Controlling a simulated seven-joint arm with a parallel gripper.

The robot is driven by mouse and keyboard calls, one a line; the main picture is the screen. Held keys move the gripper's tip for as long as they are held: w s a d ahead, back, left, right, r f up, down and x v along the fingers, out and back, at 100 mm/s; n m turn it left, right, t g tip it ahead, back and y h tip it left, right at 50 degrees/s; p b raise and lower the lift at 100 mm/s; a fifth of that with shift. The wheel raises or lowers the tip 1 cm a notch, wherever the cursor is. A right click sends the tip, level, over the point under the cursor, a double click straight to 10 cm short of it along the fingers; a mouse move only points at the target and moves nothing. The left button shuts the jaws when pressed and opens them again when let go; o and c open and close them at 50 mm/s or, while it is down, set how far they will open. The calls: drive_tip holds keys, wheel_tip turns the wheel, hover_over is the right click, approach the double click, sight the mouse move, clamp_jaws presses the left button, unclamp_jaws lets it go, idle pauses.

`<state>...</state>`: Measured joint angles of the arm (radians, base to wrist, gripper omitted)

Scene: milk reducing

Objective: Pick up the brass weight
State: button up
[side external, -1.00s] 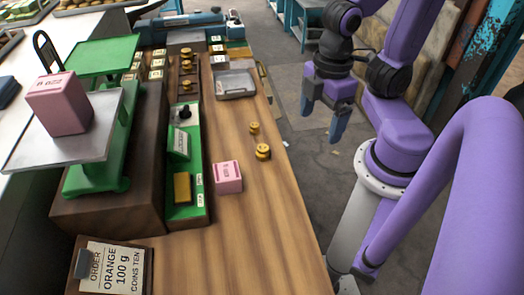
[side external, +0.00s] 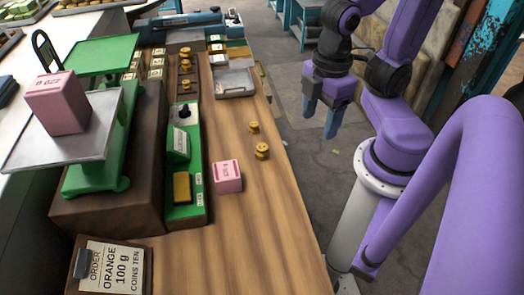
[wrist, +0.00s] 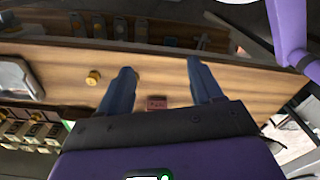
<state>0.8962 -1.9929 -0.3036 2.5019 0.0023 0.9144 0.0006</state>
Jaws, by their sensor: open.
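Two small brass weights stand apart on the bare wooden bench top, a smaller one (side external: 254,127) and a larger one (side external: 262,151) in front of it. In the wrist view one brass weight (wrist: 93,78) shows left of the left finger; the other is mostly hidden by that finger. Several more brass weights (side external: 186,66) sit in a dark wooden rack at the back. My gripper (side external: 321,115) is open and empty, raised to the right of the bench edge, clear of the weights. Its two spread fingers also show in the wrist view (wrist: 160,68).
A pink block (side external: 227,177) stands left of the loose weights and another (side external: 57,103) sits on the green scale's metal pan (side external: 87,150). A grey tray (side external: 234,83) lies behind the weights. An order card (side external: 111,268) stands at the front. The bench's front right is clear.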

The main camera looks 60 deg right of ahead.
drive_tip(key=w+d+f+m+g+y, duration=0.25)
drive_tip(key=w+d+m+g, duration=0.35)
drive_tip(key=w+m, duration=0.7)
drive_tip(key=m+t+y, duration=0.5)
drive_tip(key=m+y, duration=0.6)
drive_tip(key=m, duration=0.6)
approach(264, 145)
drive_tip(key=x, duration=0.4)
drive_tip(key=shift+s+a+r, duration=0.1)
drive_tip(key=shift+s+r, duration=0.1)
drive_tip(key=shift+s, duration=0.05)
drive_tip(key=shift+h, duration=0.25)
drive_tip(key=shift+w+x, duration=0.15)
drive_tip(key=shift+x, duration=1.15)
drive_tip(key=shift+w+x, duration=0.15)
drive_tip(key=shift+x, duration=1.15)
drive_tip(key=shift+f, duration=0.1)
clamp_jaws()
